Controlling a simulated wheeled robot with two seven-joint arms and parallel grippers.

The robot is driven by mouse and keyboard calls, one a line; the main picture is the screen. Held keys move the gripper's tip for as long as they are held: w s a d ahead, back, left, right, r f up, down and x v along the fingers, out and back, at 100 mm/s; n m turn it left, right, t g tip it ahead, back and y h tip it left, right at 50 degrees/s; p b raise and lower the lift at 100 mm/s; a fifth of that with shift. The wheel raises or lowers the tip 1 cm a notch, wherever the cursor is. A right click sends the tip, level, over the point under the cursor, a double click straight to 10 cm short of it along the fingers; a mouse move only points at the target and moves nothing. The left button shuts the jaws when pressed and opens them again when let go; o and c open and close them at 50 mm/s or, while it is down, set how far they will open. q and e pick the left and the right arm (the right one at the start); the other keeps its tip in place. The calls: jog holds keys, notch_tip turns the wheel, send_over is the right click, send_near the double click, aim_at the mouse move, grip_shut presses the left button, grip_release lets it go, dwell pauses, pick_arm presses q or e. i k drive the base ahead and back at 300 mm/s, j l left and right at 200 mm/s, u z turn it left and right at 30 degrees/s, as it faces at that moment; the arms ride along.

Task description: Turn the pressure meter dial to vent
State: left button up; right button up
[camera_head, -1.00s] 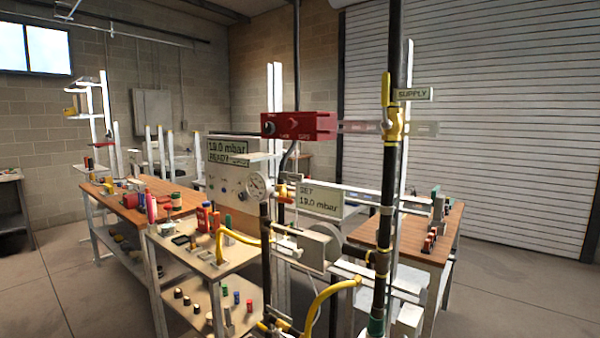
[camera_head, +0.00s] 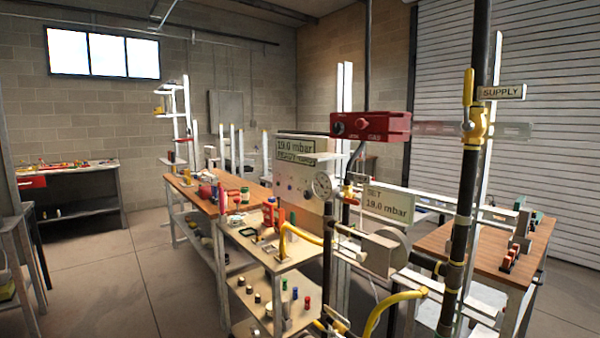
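The pressure meter (camera_head: 300,183) is a pale box with a small display on top that reads about 19.0 mbar. Small knobs dot its front face, too small to read their labels or which one is the dial. Neither of my grippers is in view.
A black supply pipe with a yellow valve (camera_head: 474,124) stands close on the right. A red gas box (camera_head: 370,126) hangs behind. A small bench (camera_head: 262,257) with tools stands before the meter. Open floor (camera_head: 130,265) lies to the left.

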aim_at(306, 194)
jog(key=i+j, duration=0.2)
jog(key=i, duration=0.2)
jog(key=i+j, duration=0.2)
jog(key=i, duration=0.15)
jog(key=i+j, duration=0.2)
jog(key=i, duration=0.2)
